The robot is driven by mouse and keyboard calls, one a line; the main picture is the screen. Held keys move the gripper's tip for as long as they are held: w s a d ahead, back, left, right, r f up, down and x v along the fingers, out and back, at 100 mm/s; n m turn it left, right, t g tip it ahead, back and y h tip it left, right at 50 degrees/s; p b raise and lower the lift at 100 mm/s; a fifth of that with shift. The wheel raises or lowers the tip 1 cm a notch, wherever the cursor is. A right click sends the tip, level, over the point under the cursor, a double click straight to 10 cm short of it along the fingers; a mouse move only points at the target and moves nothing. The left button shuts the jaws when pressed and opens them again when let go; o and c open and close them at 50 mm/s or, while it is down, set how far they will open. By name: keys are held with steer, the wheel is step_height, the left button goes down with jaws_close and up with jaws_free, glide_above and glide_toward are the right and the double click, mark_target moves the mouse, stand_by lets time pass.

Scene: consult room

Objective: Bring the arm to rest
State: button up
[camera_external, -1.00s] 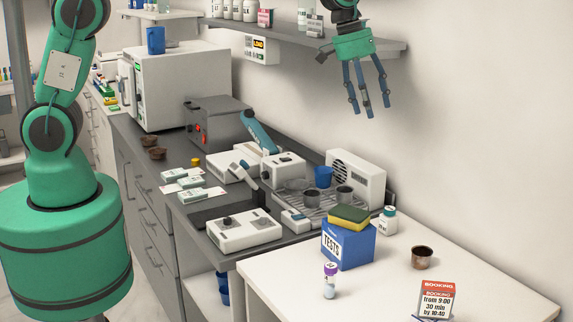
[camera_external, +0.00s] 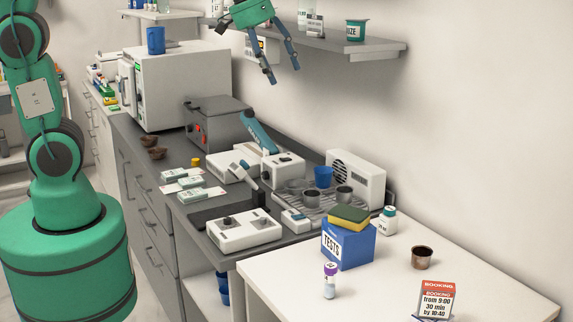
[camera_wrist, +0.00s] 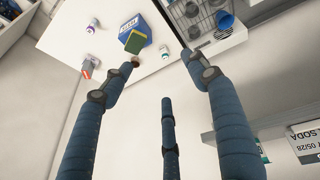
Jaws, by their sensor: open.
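My gripper (camera_external: 278,62) has a green palm and several blue fingers. In the external view it hangs in the air in front of the wall shelf, with its fingers spread and pointing down. It is open and holds nothing. In the wrist view the gripper's blue fingers (camera_wrist: 160,90) are spread wide, with nothing between them but wall and table far off. The upper arm is cut off at the top of the external view.
The wall shelf (camera_external: 375,46) carries a green-and-white cup (camera_external: 356,30) near its right end. A white oven-like box (camera_external: 178,90) stands left of my gripper. Below is a counter with machines. A white table (camera_external: 470,285) holds a blue TESTS box (camera_external: 347,246) topped by a sponge (camera_external: 350,214).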

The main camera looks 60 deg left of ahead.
steer(key=s+a+f+b, duration=0.2)
steer(key=s+a, duration=0.1)
steer(key=s, duration=0.5)
steer(key=s+a+f+m+t+y+b, duration=0.1)
steer(key=s+a+f+b, duration=0.1)
steer(key=s, duration=0.6)
steer(key=s+a+f+b, duration=0.3)
steer(key=s+a, duration=0.3)
steer(key=s, duration=0.2)
steer(key=shift+s+f+y, duration=0.15)
steer(key=shift+f+y, duration=0.25)
steer(key=shift+f, duration=0.1)
